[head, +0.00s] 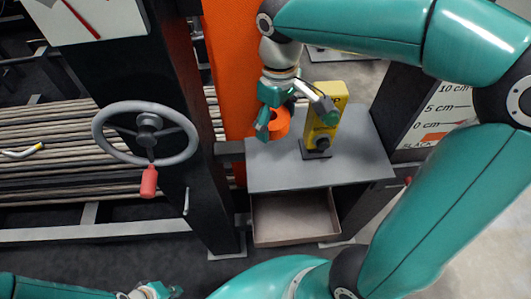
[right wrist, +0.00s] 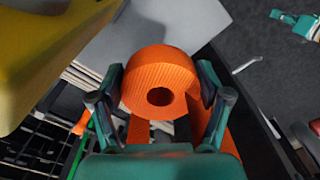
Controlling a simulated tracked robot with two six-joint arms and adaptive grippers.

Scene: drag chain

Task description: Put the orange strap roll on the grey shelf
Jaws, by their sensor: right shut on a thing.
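The orange strap roll (head: 279,123) is held in my right gripper (head: 273,112), above the back left part of the grey shelf (head: 350,160). In the right wrist view the roll (right wrist: 143,80) sits between the two fingers of my right gripper (right wrist: 162,78), with its hole facing the camera. The grey shelf (right wrist: 195,28) shows beyond the roll there. I cannot tell from the head view how high the roll is above the shelf. My left gripper (head: 155,291) is low at the bottom edge, far from the shelf, and its fingers are too small to read.
A yellow device (head: 325,112) stands on the shelf just right of the roll. An open tray (head: 290,222) is under the shelf. A grey handwheel (head: 147,133) and an orange post (head: 230,55) are to the left. The shelf's front is clear.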

